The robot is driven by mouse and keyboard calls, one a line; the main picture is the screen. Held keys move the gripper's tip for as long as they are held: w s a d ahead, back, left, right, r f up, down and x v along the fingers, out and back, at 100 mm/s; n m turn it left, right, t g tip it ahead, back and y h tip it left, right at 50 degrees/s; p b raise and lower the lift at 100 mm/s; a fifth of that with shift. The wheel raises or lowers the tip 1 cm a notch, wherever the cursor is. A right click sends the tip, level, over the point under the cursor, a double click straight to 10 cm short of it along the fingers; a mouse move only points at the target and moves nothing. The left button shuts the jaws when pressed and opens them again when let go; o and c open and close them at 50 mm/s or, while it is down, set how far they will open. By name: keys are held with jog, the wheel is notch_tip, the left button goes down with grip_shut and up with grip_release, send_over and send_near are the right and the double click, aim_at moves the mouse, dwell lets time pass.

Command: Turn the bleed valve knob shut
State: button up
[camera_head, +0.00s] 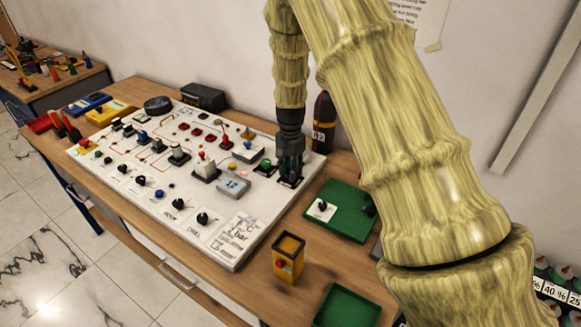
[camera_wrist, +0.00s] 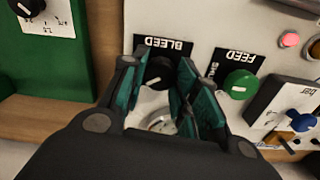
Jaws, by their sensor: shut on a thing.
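A silver round part (camera_wrist: 161,122) shows between the fingers, nearer the palm. In the head view my gripper (camera_head: 290,176) points down at the right end of the white panel (camera_head: 150,204), and its fingers hide the bleed knob there.
A dark cylinder (camera_head: 324,125) stands behind the gripper. A green board (camera_head: 345,222), a yellow box (camera_head: 288,262) and a green tray (camera_head: 347,308) lie nearby.

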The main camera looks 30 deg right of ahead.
jog(key=m+p, duration=0.1)
jog(key=m, duration=0.2)
jog(key=shift+s+m, duration=0.1)
jog(key=shift+m, duration=0.2)
jog(key=shift+m+p, duration=0.6)
jog(key=shift+m, duration=1.2)
jog(key=shift+f, duration=0.1)
jog(key=o, duration=1)
jog(key=shift+o, duration=0.2)
notch_tip(320, 180, up, 12)
